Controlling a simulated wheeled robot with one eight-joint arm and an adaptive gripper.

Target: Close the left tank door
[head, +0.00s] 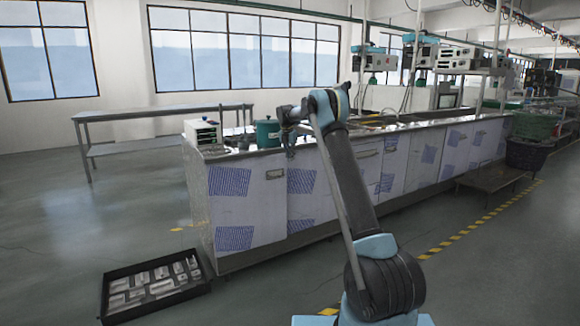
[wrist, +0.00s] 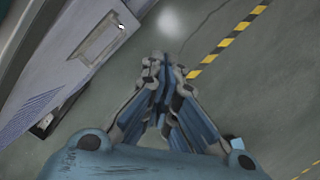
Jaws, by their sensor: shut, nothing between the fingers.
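The tank cabinet (head: 301,237) is a long white unit with blue-striped patches. Its left door (head: 250,205) is at the left end of the long front, with a small handle (head: 274,174) near its upper right edge. I cannot tell if it stands ajar. My gripper (head: 289,150) is in front of the cabinet near the top edge, right of that handle, and apart from it as far as I can see. In the wrist view my gripper (wrist: 160,62) is shut and empty, pointing at floor, with a striped panel (wrist: 55,60) and its recessed handle (wrist: 98,38) at upper left.
A black tray (head: 160,306) of metal parts lies on the floor at front left. A metal table (head: 160,114) stands behind.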

